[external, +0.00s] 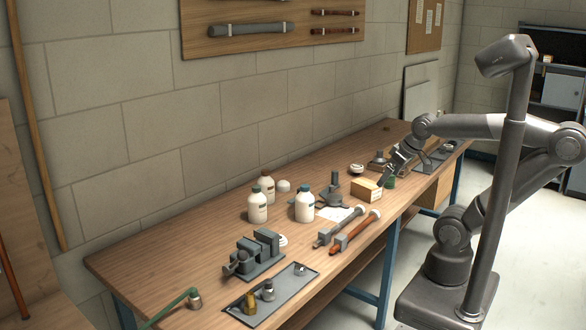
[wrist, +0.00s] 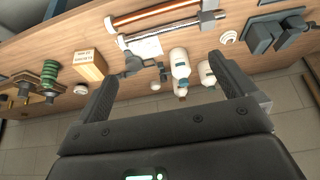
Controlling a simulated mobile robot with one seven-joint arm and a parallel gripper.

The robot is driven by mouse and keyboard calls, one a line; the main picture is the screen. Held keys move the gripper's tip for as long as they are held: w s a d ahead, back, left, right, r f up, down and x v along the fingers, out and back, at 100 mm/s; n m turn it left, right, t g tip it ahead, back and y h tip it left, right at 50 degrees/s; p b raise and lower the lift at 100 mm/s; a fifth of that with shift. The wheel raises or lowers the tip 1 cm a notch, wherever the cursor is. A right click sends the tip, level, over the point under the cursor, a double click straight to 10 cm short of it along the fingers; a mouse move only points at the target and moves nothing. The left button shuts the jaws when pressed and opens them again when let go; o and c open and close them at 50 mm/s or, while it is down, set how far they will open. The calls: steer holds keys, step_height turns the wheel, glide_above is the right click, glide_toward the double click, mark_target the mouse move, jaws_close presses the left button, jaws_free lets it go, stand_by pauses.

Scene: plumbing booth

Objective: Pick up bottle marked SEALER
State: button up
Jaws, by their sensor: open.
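A cardboard box (external: 366,189) and a green coiled part (external: 389,182) are near my gripper. A dark fitting (external: 334,190) stands between box and bottles. The wall runs behind the bench.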

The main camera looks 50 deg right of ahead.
steer(key=c, duration=1)
steer(key=shift+o, duration=0.2)
steer(key=w+d+f+n+t+h, duration=0.1)
steer(key=w+d+n+t, duration=0.3)
steer(key=w, duration=0.7)
steer(key=w+d+f+n, duration=0.2)
steer(key=w+n, duration=0.4)
steer(key=w, duration=0.4)
steer(key=w+d+f+n+t+h, duration=0.1)
steer(key=w+d+n+t, duration=0.3)
steer(key=w, duration=0.7)
steer(key=n+t+y, duration=0.3)
steer(key=n+y, duration=0.5)
steer(key=n, duration=1.8)
glide_toward(265, 170)
steer(key=shift+t, duration=0.3)
steer(key=x, duration=1)
steer(key=shift+f, duration=0.35)
